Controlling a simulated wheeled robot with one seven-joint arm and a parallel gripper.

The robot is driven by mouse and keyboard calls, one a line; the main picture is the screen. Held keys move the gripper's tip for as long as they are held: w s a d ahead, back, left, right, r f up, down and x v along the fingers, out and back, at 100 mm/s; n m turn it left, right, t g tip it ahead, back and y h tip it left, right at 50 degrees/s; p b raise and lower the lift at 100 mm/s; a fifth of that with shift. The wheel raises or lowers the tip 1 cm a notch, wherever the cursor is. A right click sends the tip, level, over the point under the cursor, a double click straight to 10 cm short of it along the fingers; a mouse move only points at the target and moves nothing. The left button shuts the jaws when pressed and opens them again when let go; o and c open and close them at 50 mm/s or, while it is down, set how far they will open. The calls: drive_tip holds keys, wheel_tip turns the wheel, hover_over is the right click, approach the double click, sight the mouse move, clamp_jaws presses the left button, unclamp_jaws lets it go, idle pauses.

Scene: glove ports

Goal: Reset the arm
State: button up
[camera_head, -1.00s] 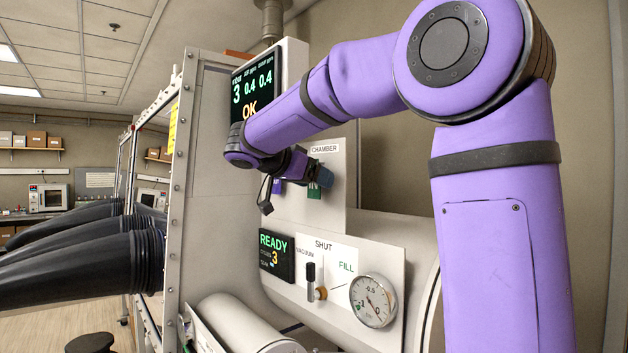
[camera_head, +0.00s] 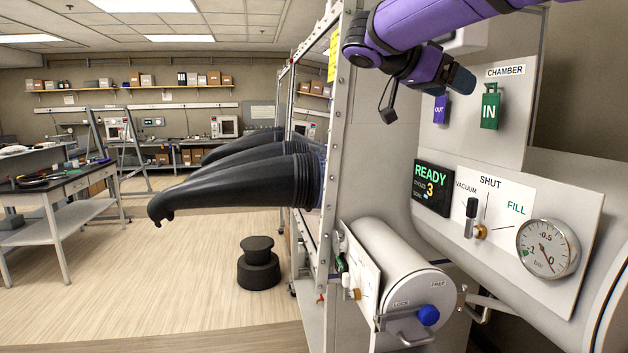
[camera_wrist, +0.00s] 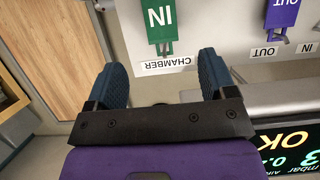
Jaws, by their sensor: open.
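My purple arm comes in from the top of the head view, and my gripper (camera_head: 462,79) with its blue fingers hangs in front of the upper white panel, left of the CHAMBER label. In the wrist view my gripper (camera_wrist: 160,72) shows two blue fingers spread wide with nothing between them. The green IN tag (camera_head: 490,108) hangs under the CHAMBER label and the purple OUT tag (camera_head: 441,109) hangs to its left. In the wrist view the green IN tag (camera_wrist: 160,25) appears upside down beyond the gap between the fingers, apart from them.
The lower panel holds a READY screen (camera_head: 433,188), a small valve lever (camera_head: 471,213) and a pressure gauge (camera_head: 548,249). A white cylindrical port (camera_head: 395,262) with a blue knob sits below. Black gloves (camera_head: 240,180) stick out left.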

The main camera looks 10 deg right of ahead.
drive_tip(key=s+a+f+n+t+y, duration=0.2)
drive_tip(key=s+f+n+y, duration=0.4)
drive_tip(key=s+f, duration=0.5)
drive_tip(key=s+a+f+n+t+y, duration=0.3)
drive_tip(key=s+f+n+y, duration=0.4)
drive_tip(key=s+f+n, duration=0.4)
drive_tip(key=s+f, duration=0.1)
drive_tip(key=s, duration=0.3)
drive_tip(key=shift+y, duration=0.3)
idle(3.1)
